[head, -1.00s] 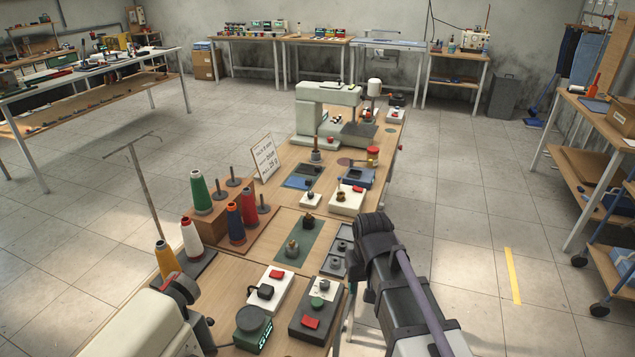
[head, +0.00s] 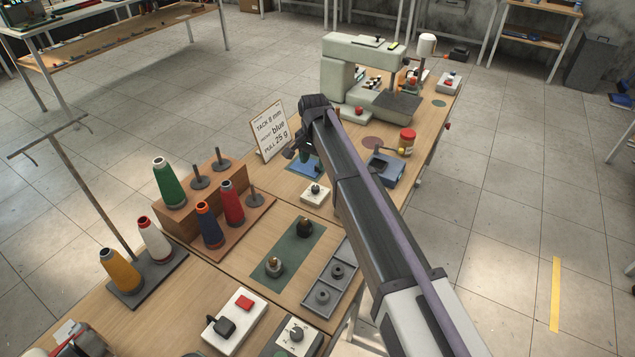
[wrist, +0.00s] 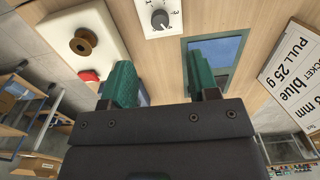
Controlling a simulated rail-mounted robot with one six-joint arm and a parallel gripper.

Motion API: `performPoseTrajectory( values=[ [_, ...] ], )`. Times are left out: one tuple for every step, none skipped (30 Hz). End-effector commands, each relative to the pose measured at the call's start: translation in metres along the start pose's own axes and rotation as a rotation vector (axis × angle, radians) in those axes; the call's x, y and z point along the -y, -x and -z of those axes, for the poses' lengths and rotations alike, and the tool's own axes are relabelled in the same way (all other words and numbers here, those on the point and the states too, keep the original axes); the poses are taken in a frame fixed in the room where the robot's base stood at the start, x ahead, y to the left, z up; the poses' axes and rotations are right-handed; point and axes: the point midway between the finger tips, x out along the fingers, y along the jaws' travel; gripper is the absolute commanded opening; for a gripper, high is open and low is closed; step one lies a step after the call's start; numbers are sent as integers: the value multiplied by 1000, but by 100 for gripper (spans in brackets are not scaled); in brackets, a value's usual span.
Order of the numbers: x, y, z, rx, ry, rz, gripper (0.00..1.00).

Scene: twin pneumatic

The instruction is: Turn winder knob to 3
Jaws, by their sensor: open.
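The winder knob (wrist: 160,19) is a small grey dial on a white plate with printed numbers, at the top of the wrist view. It carries a light pointer mark, but I cannot tell for sure which number it faces. In the head view the knob (head: 316,189) sits on a small white block just left of my arm. My gripper (wrist: 162,82) has its two green fingers apart with nothing between them, and the knob is beyond them, not touched. In the head view my gripper (head: 304,150) hangs above the blue pad, behind the knob.
A white box (wrist: 52,22) with a brown bobbin (wrist: 83,42) and red button stands beside the knob; my arm hides it in the head view. A sign card (head: 270,132) stands left of the gripper. Thread cones, a sewing machine (head: 332,75) and another dial box (head: 310,339) share the bench.

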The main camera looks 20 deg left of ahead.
Motion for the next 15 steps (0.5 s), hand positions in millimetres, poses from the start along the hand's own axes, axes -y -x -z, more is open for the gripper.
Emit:
performPoseTrajectory(
  values=[
    [0,-8,1,0,0,0,55],
    [0,-12,1,0,0,0,55],
    [0,-19,1,0,0,0,55],
    [0,-25,1,0,1,0,55],
    [0,-31,1,0,1,0,55],
    [0,-41,0,0,1,0,55],
    [0,-48,1,0,1,0,55],
    [0,-56,1,0,1,0,55],
    [0,-66,1,0,1,0,55],
    [0,-74,1,0,1,0,55],
    [0,-81,1,0,2,0,55],
    [0,-89,1,0,2,0,55],
    [0,-95,1,0,2,0,55],
    [0,-100,1,0,2,0,55],
    [0,-104,1,0,2,0,55]
  ],
)
